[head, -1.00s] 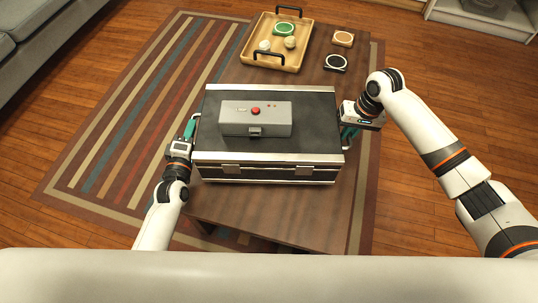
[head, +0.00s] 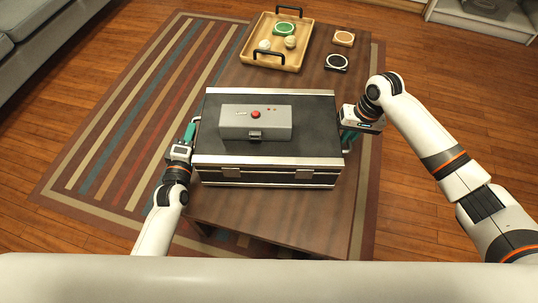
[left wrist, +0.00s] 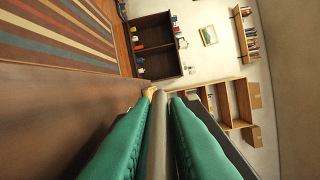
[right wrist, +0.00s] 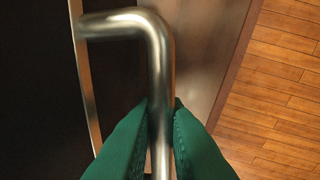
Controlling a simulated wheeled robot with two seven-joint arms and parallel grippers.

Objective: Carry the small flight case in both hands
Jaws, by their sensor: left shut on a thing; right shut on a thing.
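The small flight case (head: 318,120) is black with silver edges and is level over the brown coffee table, its latches facing me. A grey box with a red button (head: 256,124) lies on its lid. My left gripper (head: 189,133) is shut on the case's left handle; the left wrist view shows this grey bar (left wrist: 158,135) between the green fingers. My right gripper (head: 347,136) is shut on the right handle, a bent metal bar (right wrist: 160,75) in the right wrist view. The case's underside is hidden, so I cannot tell whether it touches the table.
The coffee table (head: 290,219) is bare in front of the case. A striped rug (head: 120,130) lies underneath.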

